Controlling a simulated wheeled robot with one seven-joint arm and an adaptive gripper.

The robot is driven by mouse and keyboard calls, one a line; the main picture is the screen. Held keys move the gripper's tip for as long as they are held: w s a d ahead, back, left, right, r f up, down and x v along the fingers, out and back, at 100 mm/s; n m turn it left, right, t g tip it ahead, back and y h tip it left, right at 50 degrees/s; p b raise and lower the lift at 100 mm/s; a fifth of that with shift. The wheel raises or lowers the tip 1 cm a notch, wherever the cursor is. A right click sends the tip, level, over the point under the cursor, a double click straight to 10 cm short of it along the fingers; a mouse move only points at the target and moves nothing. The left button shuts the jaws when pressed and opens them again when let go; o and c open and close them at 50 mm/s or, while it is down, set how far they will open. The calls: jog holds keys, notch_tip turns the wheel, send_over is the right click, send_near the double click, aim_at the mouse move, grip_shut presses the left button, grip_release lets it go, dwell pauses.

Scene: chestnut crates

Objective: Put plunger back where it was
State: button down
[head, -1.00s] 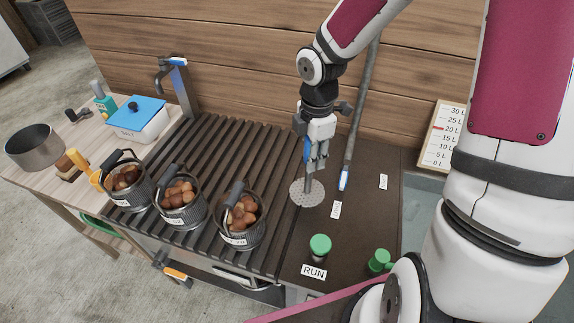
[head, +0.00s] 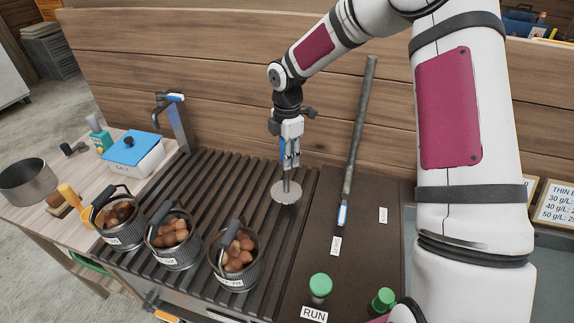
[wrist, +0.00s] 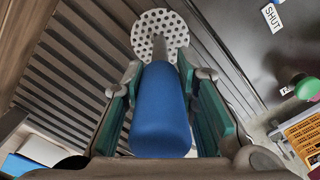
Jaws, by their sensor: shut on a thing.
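My gripper (head: 290,160) is shut on the blue handle of the plunger, which hangs upright below it. The plunger's perforated round disc (head: 286,193) is over the right part of the slatted rack; I cannot tell whether it touches the slats. In the wrist view the blue handle of the plunger (wrist: 160,115) lies between the two fingers (wrist: 162,110), with the dotted disc beyond it. The fingers hide part of the handle in the head view.
Several wire baskets of chestnuts (head: 235,283) stand along the rack's front. A tap (head: 175,115) stands at its back left. Green knobs (head: 320,286) sit at front right. The rack's middle is clear.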

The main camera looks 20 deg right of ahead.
jog(key=shift+f+p, duration=0.3)
jog(key=shift+f, duration=1.5)
jog(key=c, duration=1.3)
grip_release()
